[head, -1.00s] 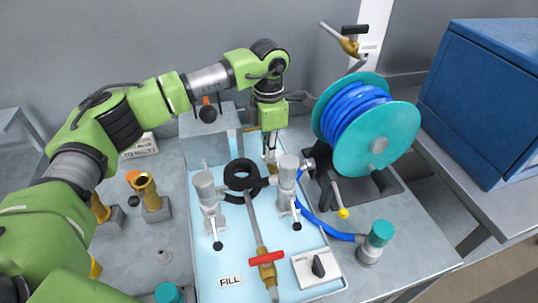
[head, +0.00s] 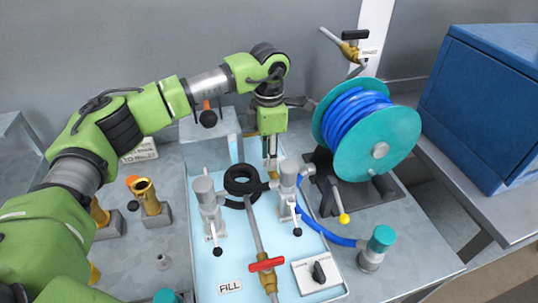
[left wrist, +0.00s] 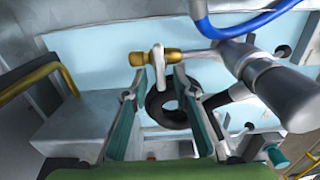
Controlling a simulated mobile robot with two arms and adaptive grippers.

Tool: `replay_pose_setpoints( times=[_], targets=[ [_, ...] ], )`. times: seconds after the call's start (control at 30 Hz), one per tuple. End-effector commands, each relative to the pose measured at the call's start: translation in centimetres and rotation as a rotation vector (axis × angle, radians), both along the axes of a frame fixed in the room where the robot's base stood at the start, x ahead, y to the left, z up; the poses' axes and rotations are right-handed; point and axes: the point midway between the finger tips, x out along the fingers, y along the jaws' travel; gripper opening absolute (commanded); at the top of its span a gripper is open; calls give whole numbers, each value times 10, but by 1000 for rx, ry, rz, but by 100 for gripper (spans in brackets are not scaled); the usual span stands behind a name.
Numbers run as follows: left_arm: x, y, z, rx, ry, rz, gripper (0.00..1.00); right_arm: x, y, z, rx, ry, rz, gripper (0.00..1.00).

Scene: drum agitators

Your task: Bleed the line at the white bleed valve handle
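The white bleed valve handle (left wrist: 159,66) shows in the left wrist view as a short pale lever across a brass valve body (left wrist: 140,58). A grey pipe joins the brass body on its right. My left gripper (left wrist: 158,78) is open, with one teal finger on each side of the handle. I cannot tell whether either finger touches it. In the head view my left gripper (head: 270,166) points down at the back of the light-blue tray (head: 205,262), and it mostly hides the valve. My right gripper is in neither view.
A black hose ring (head: 242,180) lies between two grey valve posts (head: 207,192) just in front. A blue hose reel (head: 375,140) stands close on the right. A red-handled valve (head: 266,265) and a switch box (head: 318,272) are at the tray's front.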

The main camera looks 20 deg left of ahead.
Motion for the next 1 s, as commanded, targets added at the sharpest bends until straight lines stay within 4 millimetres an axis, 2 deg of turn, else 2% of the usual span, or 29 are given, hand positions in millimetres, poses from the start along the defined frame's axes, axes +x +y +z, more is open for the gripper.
replay_pose_setpoints(
  times=[0.13, 0.27, 0.6, 0.7, 0.83, 1.0],
  targets=[
    [0, 0, 2, 0, 0, 0, 26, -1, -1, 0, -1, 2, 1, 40],
    [1, 0, 17, -1, -3, 1, 26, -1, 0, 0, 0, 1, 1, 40],
    [1, 0, 87, -1, -4, 1, 26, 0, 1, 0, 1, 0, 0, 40],
    [0, 0, 103, 0, -1, 0, 26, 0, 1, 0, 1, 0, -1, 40],
    [0, 0, 115, 0, 0, 0, 26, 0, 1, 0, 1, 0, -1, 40],
    [0, 0, 120, 0, 0, 0, 26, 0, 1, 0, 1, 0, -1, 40]
  ],
)
